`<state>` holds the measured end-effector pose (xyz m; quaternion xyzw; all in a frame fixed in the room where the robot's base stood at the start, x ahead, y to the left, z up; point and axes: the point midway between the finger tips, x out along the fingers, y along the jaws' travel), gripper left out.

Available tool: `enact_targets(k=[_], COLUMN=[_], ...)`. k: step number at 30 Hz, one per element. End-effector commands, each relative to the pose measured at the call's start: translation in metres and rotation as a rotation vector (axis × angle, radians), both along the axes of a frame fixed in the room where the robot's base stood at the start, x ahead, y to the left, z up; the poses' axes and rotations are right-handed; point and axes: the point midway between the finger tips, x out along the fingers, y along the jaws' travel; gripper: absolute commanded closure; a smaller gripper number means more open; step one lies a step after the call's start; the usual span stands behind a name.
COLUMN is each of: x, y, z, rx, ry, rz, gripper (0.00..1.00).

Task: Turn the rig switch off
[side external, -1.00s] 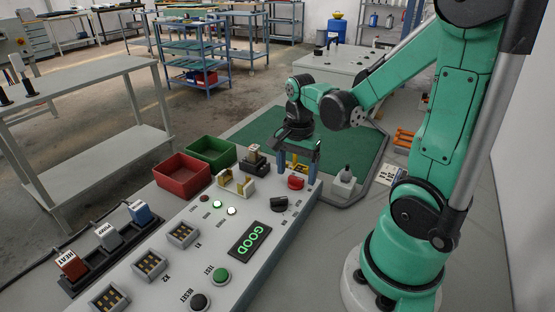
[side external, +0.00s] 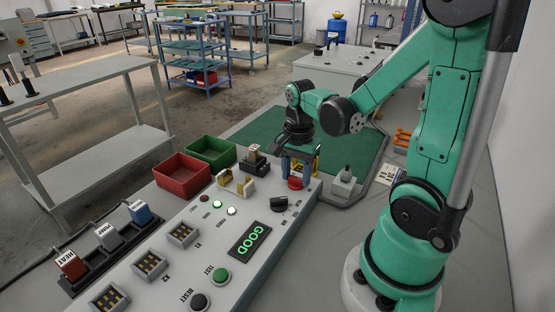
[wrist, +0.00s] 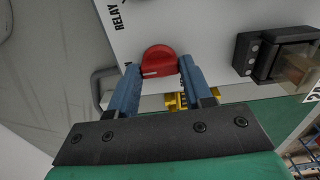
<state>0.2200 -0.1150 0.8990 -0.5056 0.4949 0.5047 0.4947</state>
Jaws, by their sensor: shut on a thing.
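A red rotary knob (side external: 295,183) sits at the far end of the grey control panel (side external: 160,210). In the wrist view the knob (wrist: 158,61) has a white pointer line, and a label beside it is mostly hidden. My gripper (side external: 298,176) reaches down over it; in the wrist view its blue fingers (wrist: 157,70) are shut on the knob's two sides. A black rotary knob (side external: 279,204) sits nearer on the panel, with small lettering beside it. I cannot read which knob is labelled as the rig switch.
A green GOOD display (side external: 250,242), a green TEST button (side external: 220,275) and a black RESET button (side external: 200,302) are on the panel. A black holder (side external: 255,164) stands left of my gripper. Red (side external: 183,190) and green (side external: 232,157) bins lie beyond the panel's left edge.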

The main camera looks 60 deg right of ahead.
Motion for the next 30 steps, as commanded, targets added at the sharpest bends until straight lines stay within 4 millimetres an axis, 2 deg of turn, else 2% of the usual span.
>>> enact_targets(k=[11, 30], x=[-0.0001, -0.0001], y=[0.0, 0.0], z=[0.0001, 0.0001], rx=[0.002, 0.001], ry=[0.002, 0.002], rz=[0.221, 0.827], gripper=[1.0, 1.0])
